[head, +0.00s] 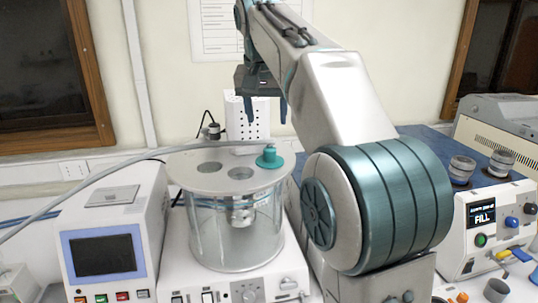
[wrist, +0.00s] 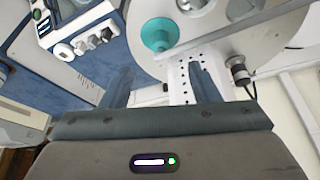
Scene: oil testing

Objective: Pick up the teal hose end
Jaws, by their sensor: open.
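The teal hose end (head: 269,158) sits upright on the round metal lid (head: 205,180) of a glass vessel, near the lid's right edge. A grey hose (head: 120,168) runs from it to the left. In the wrist view the teal hose end (wrist: 160,35) shows beyond my fingers, near the top middle, with the hose (wrist: 225,30) crossing beside it. My gripper (head: 252,108) is above and behind the lid, fingers pointing down. It is open and empty, apart from the hose end. Its two blue-grey fingers (wrist: 160,85) also show in the wrist view.
A white perforated block (head: 247,120) stands behind the vessel, near my fingers. A white device with a dark screen (head: 103,254) is at left. A white machine with a FILL display (head: 482,215) is at right. The lid has open holes (head: 240,173).

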